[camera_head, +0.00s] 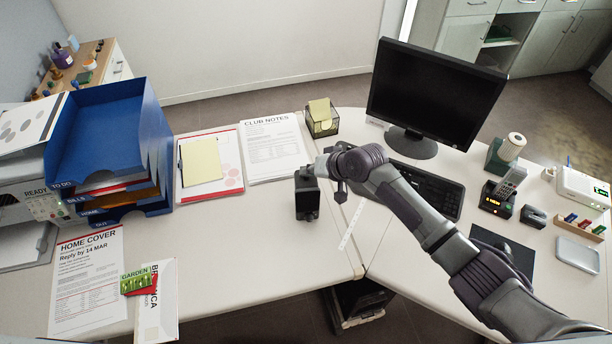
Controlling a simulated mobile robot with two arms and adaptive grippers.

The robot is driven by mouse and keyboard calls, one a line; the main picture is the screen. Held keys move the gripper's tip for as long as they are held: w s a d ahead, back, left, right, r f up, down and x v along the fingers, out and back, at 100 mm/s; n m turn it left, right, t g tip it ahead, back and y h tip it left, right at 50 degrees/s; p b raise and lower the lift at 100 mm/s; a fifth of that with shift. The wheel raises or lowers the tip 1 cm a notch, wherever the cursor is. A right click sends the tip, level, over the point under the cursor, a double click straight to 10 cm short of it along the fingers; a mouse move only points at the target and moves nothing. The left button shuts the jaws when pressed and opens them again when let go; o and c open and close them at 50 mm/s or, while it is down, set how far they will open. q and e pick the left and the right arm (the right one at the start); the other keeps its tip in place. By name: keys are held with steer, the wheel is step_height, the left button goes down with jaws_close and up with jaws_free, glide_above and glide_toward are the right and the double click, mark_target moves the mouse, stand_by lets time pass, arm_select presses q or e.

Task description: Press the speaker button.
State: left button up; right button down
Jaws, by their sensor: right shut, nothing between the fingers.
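A dark desk phone base (492,208) stands at the right, beyond my right arm, with a small lit amber display and a grey handset leaning in it. Its keys are too small to tell apart, so I cannot make out which one is the speaker button. My right gripper (307,216) is dark and shut with nothing in it. It hangs pointing down over the pale desk, right of the papers and well left of the phone. I cannot tell how high above the desk it is. My left gripper is not in view.
A black monitor (437,92) and keyboard (428,189) stand between my gripper and the phone. A dark stapler-like object (533,215), a white device (583,187) and a grey tray (577,254) lie right of the phone. Blue stacked trays (112,120) stand at the left.

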mark_target(308, 178)
steer(key=shift+f, duration=0.2)
stand_by(0.5)
steer(key=shift+r, duration=0.1)
steer(key=shift+r+p, duration=0.5)
steer(key=shift+p, duration=0.15)
step_height(308, 178, up, 6)
steer(key=p, duration=0.6)
steer(key=shift+r, duration=0.1)
stand_by(1.6)
